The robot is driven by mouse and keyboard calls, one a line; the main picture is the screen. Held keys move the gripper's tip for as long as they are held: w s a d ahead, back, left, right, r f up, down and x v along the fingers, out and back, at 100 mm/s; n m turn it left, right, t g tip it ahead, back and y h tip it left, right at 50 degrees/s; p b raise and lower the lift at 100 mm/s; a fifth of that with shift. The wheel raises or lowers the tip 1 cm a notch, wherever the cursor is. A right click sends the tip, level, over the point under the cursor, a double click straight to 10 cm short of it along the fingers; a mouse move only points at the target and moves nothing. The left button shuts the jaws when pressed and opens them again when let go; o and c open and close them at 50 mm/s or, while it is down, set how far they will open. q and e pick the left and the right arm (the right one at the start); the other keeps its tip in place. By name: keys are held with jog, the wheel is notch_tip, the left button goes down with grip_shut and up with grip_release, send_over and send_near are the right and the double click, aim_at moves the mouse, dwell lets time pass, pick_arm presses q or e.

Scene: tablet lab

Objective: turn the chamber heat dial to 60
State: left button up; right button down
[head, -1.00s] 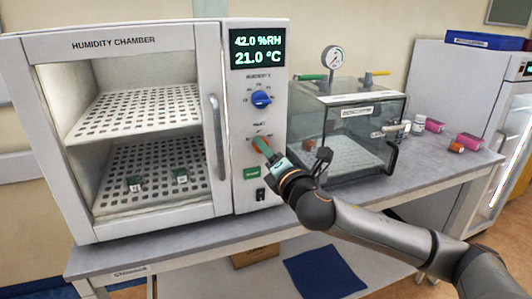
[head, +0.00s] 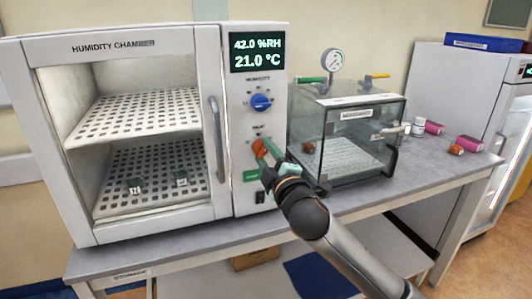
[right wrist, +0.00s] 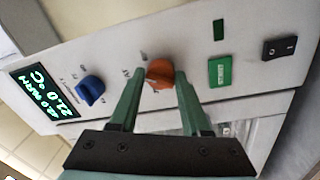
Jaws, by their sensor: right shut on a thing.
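The humidity chamber (head: 120,45) stands on the bench, its display (head: 257,50) reading 42.0 %RH and 21.0 °C. The orange heat dial (head: 259,148) is low on its control panel, partly covered by my gripper; it also shows in the right wrist view (right wrist: 159,72). Its exact setting is not readable. My right gripper (head: 266,150) is shut on the heat dial, with one green finger on each side of it in the right wrist view (right wrist: 160,82). My left gripper is not in view.
The blue humidity dial (head: 261,103) sits above the heat dial. A green button (right wrist: 219,72) and a black switch (right wrist: 279,47) are below it. A clear box with a gauge (head: 350,145) stands close to the right.

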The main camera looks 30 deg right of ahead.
jog(key=m, duration=0.3)
jog(key=m+p, duration=0.1)
jog(key=m, duration=0.1)
jog(key=shift+a+f+m, duration=0.1)
jog(key=shift+f+m, duration=0.1)
jog(key=shift+m, duration=0.2)
jog(key=shift+p, duration=0.3)
jog(key=shift+c, duration=2)
grip_release()
jog(key=shift+r, duration=0.1)
jog(key=p+v, duration=0.2)
jog(key=v, duration=1)
jog(key=shift+s+a, duration=0.2)
